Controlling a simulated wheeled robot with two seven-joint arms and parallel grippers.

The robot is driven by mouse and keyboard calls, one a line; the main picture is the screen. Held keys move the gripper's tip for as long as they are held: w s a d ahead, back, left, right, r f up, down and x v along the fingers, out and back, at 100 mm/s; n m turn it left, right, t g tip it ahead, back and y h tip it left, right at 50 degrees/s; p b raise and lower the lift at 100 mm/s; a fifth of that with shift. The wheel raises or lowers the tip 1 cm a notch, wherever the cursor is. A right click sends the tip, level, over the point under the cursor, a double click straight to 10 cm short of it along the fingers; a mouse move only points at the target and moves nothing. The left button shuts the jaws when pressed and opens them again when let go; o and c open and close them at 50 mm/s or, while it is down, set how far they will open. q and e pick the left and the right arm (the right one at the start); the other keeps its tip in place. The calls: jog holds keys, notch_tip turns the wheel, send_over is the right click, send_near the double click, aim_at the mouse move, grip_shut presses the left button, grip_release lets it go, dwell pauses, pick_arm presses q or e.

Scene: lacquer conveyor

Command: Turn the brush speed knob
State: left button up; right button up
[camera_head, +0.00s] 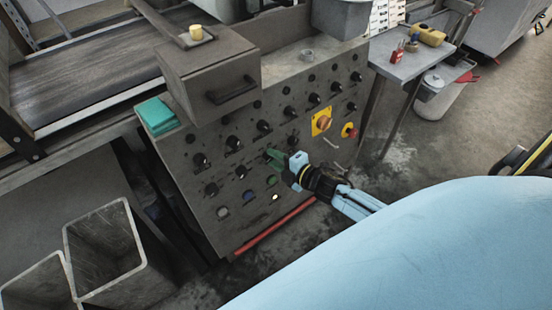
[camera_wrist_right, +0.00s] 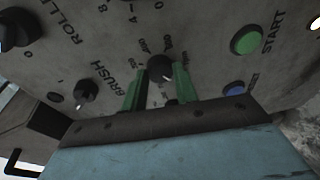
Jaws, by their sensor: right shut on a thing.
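The control panel (camera_head: 183,170) fills the middle of the head view, with rows of black knobs. My right gripper (camera_head: 272,156) reaches it from the right, with its green fingertips at the lower knob row. In the right wrist view, the right gripper (camera_wrist_right: 160,84) has one green finger on each side of a black knob (camera_wrist_right: 160,69) with a white pointer mark. The gripper is shut on this knob. Numbers such as 400 and 600 surround it, and the word BRUSH (camera_wrist_right: 123,80) is printed just left of it. In the head view the gripper hides this knob. My left gripper is not in view.
Another black knob (camera_wrist_right: 86,92) sits left of the held one. A green START button (camera_wrist_right: 246,40) and a blue button (camera_wrist_right: 234,90) lie to the right. A yellow-plated switch (camera_head: 322,121) and a red knob (camera_head: 350,130) are on the panel's right side.

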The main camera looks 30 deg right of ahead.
dwell(0.3)
jog(key=o, duration=1)
jog(key=shift+s, duration=0.3)
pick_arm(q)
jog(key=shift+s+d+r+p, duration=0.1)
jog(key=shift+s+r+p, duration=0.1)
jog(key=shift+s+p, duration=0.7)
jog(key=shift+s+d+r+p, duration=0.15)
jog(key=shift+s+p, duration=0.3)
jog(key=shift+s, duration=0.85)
pick_arm(e)
jog(key=shift+v, duration=6.35)
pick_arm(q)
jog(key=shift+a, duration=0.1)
